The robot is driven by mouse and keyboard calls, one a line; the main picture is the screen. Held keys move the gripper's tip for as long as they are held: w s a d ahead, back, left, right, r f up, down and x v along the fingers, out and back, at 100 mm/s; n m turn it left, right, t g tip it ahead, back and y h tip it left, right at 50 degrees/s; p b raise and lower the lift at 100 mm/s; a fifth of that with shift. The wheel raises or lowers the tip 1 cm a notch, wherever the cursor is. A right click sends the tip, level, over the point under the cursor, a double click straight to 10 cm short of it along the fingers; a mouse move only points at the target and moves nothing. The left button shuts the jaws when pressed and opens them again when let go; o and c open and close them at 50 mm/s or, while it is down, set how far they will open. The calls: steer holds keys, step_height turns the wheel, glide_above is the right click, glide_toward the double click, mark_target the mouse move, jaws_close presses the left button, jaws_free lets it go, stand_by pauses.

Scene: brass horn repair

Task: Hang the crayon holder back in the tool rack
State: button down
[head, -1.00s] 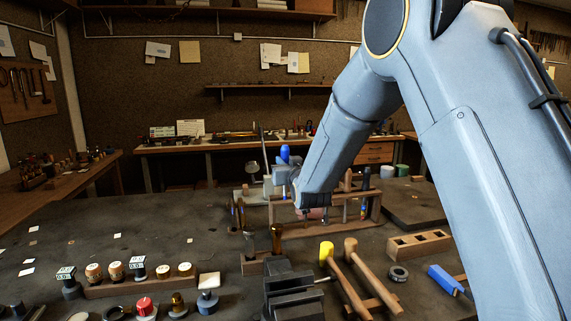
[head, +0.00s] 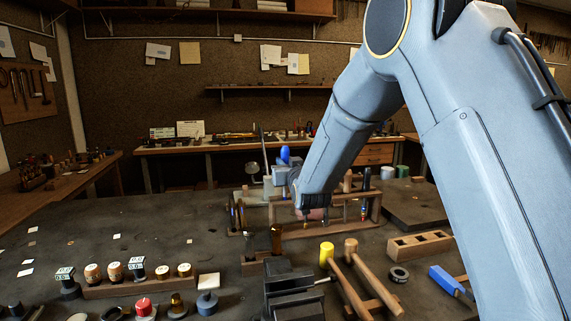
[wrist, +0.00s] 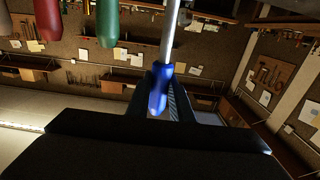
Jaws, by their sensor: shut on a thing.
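My gripper (wrist: 165,108) is shut on a slim tool, which I take to be the crayon holder. In the wrist view the crayon holder (wrist: 158,88) shows a blue tapered end between the fingers and a pale metal shaft running to the top edge. In the head view a blue piece (head: 285,154) shows above my wrist, just left of my arm. The wooden tool rack (head: 376,210) stands on the bench behind and beside my wrist, with several tools in it. My arm hides the fingertips and part of the rack in the head view.
Red (wrist: 48,18) and green (wrist: 107,22) handles are close by at upper left in the wrist view. A vise (head: 292,290), a yellow-headed mallet (head: 326,253) and a wooden block with compartments (head: 420,244) are nearer on the bench.

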mark_target(286, 190)
steer(key=shift+f+b, duration=3.25)
steer(key=shift+f, duration=1.5)
steer(key=c, duration=1.5)
jaws_free()
steer(key=shift+s, duration=0.15)
steer(key=b+v, duration=0.1)
steer(key=v, duration=0.6)
steer(key=shift+s+d+r, duration=0.1)
steer(key=shift+s+d, duration=0.05)
steer(key=shift+s, duration=0.15)
steer(key=shift+r, duration=0.1)
